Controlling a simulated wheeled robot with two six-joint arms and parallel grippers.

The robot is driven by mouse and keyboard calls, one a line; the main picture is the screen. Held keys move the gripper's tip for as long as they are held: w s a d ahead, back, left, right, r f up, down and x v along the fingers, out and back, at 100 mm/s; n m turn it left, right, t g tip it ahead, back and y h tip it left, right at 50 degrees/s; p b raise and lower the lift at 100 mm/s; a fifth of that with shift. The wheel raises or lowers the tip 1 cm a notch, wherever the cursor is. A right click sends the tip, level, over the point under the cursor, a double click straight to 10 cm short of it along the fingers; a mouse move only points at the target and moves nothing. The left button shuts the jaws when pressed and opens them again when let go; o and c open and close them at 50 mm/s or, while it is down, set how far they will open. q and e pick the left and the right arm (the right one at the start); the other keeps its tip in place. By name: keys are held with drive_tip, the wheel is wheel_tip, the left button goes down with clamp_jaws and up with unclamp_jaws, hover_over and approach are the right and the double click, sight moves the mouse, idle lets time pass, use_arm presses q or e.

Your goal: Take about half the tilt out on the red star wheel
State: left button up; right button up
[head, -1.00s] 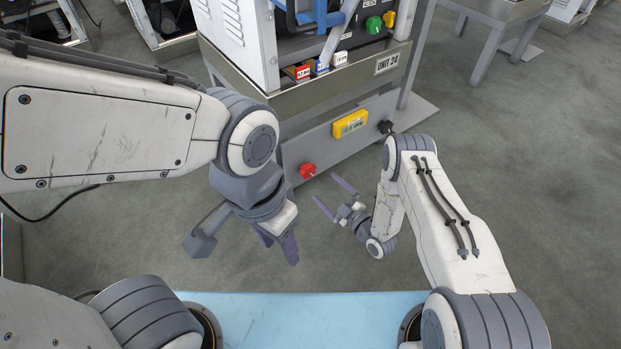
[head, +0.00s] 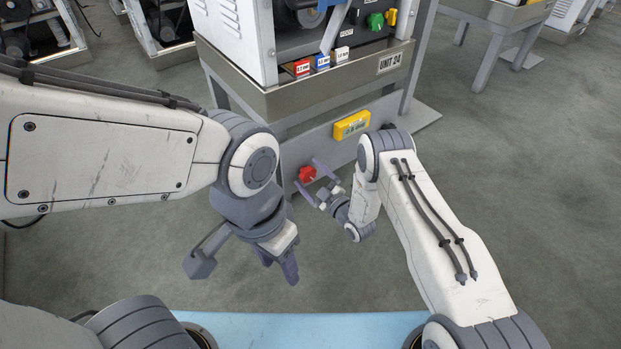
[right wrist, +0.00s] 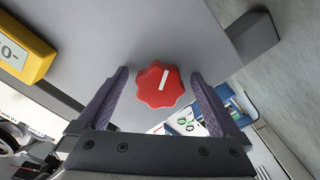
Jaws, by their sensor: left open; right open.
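The red star wheel (head: 306,173) sits low on the grey plate at the foot of Unit 24. In the right wrist view the wheel (right wrist: 152,88) is lobed, with a white line pointing up and slightly right. My right gripper (head: 308,174) is open at the wheel; its fingers lie on either side with gaps visible in the wrist view. I cannot tell whether the fingertips reach fully around it. A yellow box (head: 351,125) with a small greenish display is on the plate, right of the wheel. My left gripper (head: 277,268) is open, empty, pointing down, nearer me.
A metal tray rim (head: 300,97) stands above the plate, with red, blue and white labelled blocks (head: 322,63) and a green knob (head: 375,21) above. A dark knob (head: 389,127) is partly hidden behind my right arm. Grey floor is open to the right.

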drive_tip(key=c, duration=1.4)
drive_tip(key=shift+o, duration=0.3)
drive_tip(key=shift+r, duration=0.1)
drive_tip(key=m+p, duration=0.2)
drive_tip(key=shift+m, duration=0.4)
drive_tip(key=m+p, duration=0.2)
drive_tip(key=m, duration=0.2)
drive_tip(key=shift+s+m, duration=0.1)
drive_tip(key=shift+m, duration=0.2)
drive_tip(key=m+p, duration=0.1)
drive_tip(key=m, duration=0.2)
drive_tip(key=shift+m, duration=0.3)
drive_tip(key=shift+m+p, duration=0.7)
drive_tip(key=shift+m, duration=1.2)
